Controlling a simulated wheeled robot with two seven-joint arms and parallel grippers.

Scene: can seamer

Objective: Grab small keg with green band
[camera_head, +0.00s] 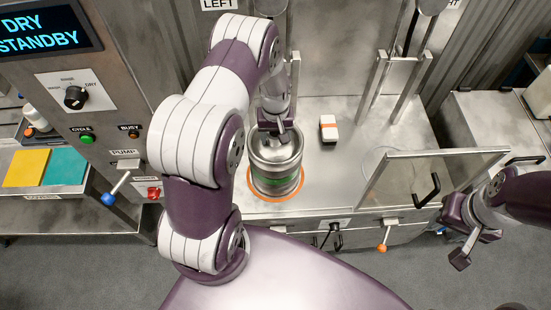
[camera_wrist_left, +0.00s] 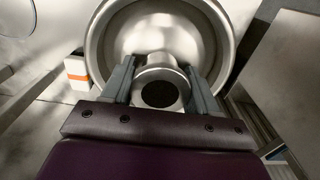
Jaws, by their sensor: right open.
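The small keg (camera_head: 276,160) is a steel cylinder with a green band (camera_head: 278,184) round its lower part. It stands upright inside an orange ring (camera_head: 289,195) on the steel worktop. My left gripper (camera_head: 279,126) is directly over the keg's top. In the left wrist view its two fingers (camera_wrist_left: 160,85) stand on either side of the keg's round neck (camera_wrist_left: 160,88), close against it; whether they press on it I cannot tell. The keg's rim (camera_wrist_left: 222,40) surrounds the fingers. My right gripper (camera_head: 467,243) is open and empty, at the right, away from the keg.
A clear panel with a black handle (camera_head: 428,190) stands further right. A control panel with knob (camera_head: 75,97) and blue-tipped lever (camera_head: 109,198) is at left.

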